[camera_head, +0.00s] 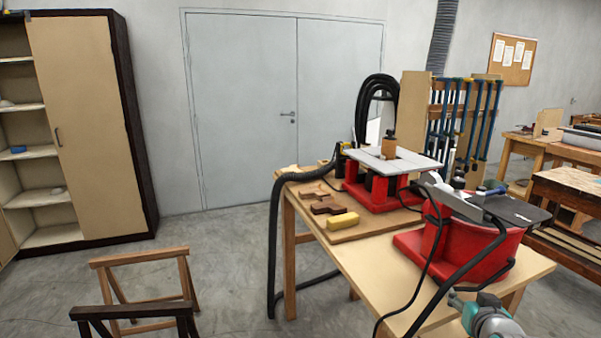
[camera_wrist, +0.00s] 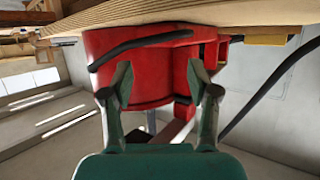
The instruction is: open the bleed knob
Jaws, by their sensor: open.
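I cannot make out a bleed knob in either view. My gripper (camera_wrist: 160,85) is open and empty in the wrist view, its two green fingers spread apart. Beyond the fingers is a red machine body (camera_wrist: 130,65) with a black hose or cord across it. In the head view, part of my arm shows at the bottom right, in front of the workbench and close to a red-based machine (camera_head: 465,246) with a dark flat top. Whether the fingers touch anything is not clear, but a gap seems to remain.
The workbench (camera_head: 365,262) also carries another red machine (camera_head: 372,190) with a grey top, wooden blocks and a yellow block (camera_head: 342,220). Black hoses hang over its edges. A wooden trestle (camera_head: 140,258) stands at left. Floor between trestle and bench is clear.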

